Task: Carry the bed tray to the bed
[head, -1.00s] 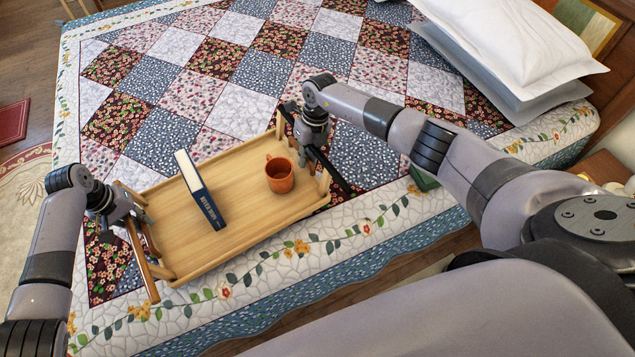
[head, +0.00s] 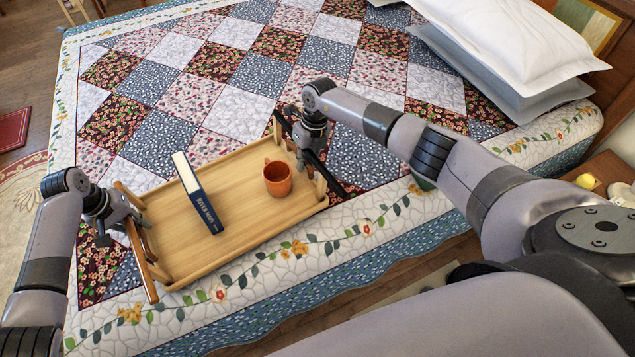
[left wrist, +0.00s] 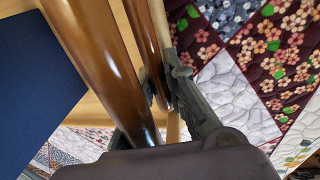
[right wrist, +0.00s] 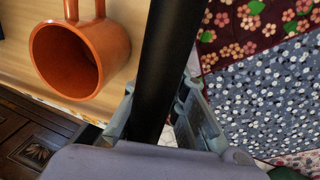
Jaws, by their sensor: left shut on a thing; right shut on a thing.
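The wooden bed tray (head: 245,232) is over the near edge of the bed (head: 320,62); I cannot tell whether it rests on the quilt. My left gripper (head: 128,218) is shut on the tray's left handle; the brown handle (left wrist: 110,60) passes between the fingers in the left wrist view. My right gripper (head: 305,150) is shut on the right handle, a dark bar (right wrist: 168,60) in the right wrist view. The mug (right wrist: 82,52) shows there beside it.
White and grey pillows (head: 510,45) lie at the bed's upper right. The quilt beyond the tray is clear. A red mat (head: 14,130) lies on the floor at left.

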